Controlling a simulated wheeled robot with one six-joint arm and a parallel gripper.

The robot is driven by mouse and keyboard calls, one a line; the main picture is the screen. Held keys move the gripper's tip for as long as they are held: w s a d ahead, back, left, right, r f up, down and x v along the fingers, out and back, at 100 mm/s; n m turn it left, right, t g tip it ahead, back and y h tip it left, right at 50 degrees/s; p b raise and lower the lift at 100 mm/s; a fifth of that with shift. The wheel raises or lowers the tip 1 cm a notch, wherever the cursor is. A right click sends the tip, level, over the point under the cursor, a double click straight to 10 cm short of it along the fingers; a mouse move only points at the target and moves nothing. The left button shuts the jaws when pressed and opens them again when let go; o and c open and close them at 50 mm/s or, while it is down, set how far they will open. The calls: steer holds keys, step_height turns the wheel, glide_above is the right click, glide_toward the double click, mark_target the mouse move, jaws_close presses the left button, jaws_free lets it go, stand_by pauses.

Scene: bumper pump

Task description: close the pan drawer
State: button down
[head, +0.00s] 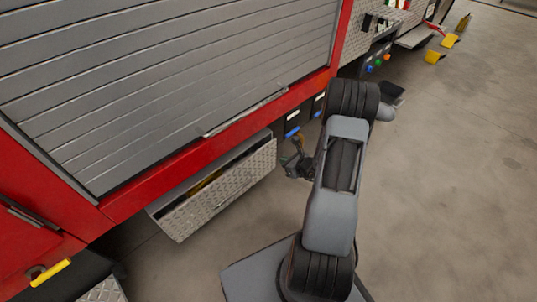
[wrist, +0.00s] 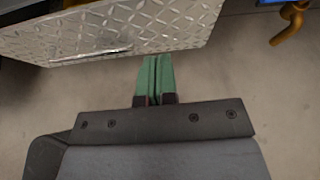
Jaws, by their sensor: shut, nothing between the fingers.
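The pan drawer (head: 222,192) sticks out open below the grey roller shutter in the head view. Its front is bright diamond plate, and something yellowish shows inside behind it. In the wrist view the drawer front (wrist: 120,28) fills the upper left, with a dark slot near its lower edge. My gripper (wrist: 154,60) has green fingers, shut together and empty. The fingertips are at the lower edge of the drawer front, towards its right end; I cannot tell whether they touch it. In the head view the fingers cannot be made out.
A brass fitting (wrist: 291,22) hangs under a blue part to the right of the drawer. The red truck body (head: 130,196) and closed shutter (head: 170,80) stand above. The concrete floor (head: 440,200) to the right is clear. Yellow steps (head: 434,57) stick out far along the truck.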

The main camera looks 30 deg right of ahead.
mark_target(260, 150)
steer(key=b+x, duration=0.2)
steer(key=x, duration=0.4)
steer(key=b+x, duration=0.2)
steer(key=x, duration=0.3)
steer(key=shift+w+d+f, duration=0.1)
steer(key=shift+w+d, duration=0.05)
steer(key=shift+w, duration=0.35)
steer(key=shift+w+a+b, duration=0.25)
steer(key=shift+w+b, duration=0.2)
steer(key=shift+w, duration=0.4)
steer(key=shift+w+a+b, duration=0.2)
steer(key=shift+w+b, duration=0.05)
steer(key=shift+w, duration=0.3)
steer(key=shift+w+a+b, duration=0.15)
steer(key=shift+w+b, duration=0.05)
steer(key=shift+w, duration=0.35)
steer(key=shift+w+a, duration=0.1)
steer(key=shift+w, duration=0.15)
steer(key=shift+s, duration=0.1)
